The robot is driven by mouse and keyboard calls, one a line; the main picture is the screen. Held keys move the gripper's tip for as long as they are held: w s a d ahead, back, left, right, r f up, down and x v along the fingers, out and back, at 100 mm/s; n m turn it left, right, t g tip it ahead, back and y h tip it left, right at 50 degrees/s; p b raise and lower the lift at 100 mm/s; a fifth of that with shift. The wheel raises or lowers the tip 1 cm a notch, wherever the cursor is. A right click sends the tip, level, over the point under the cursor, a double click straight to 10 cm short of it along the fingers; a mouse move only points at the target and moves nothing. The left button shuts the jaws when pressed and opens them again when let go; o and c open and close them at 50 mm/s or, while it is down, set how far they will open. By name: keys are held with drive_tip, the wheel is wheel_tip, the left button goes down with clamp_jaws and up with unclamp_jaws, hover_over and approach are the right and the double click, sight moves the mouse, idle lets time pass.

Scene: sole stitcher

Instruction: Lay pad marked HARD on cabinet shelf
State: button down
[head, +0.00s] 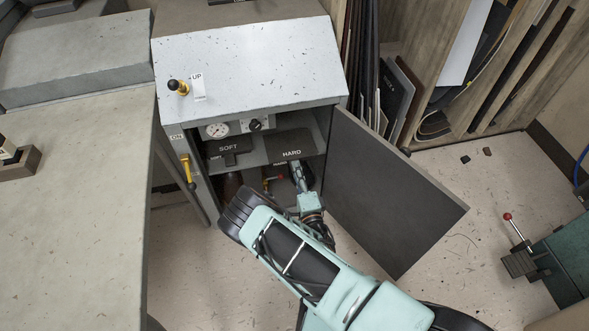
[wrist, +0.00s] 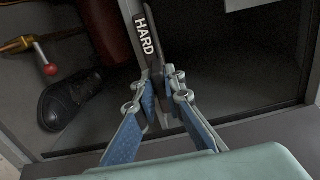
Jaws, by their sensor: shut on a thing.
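The dark pad marked HARD (head: 291,146) is in the right half of the open cabinet, at shelf level, with its lettering facing up. My gripper (head: 297,170) reaches in from the front and is shut on the pad's near end. In the wrist view the gripper (wrist: 160,92) has its fingers around a narrow dark part of the pad, with the white HARD lettering (wrist: 146,36) just beyond. The cabinet shelf (head: 252,156) shows between the pads. I cannot tell whether the pad touches it.
The pad marked SOFT (head: 228,147) lies on the shelf's left side. The cabinet door (head: 385,190) stands open at right. A yellow lever (head: 188,170) is on the cabinet's left front. Below the shelf are a dark rounded object (wrist: 68,101) and a red-knobbed lever (wrist: 48,65).

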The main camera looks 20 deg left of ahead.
idle(0.3)
drive_tip(key=c, duration=2)
unclamp_jaws()
drive_tip(key=shift+f, duration=0.1)
drive_tip(key=shift+s+d, duration=0.1)
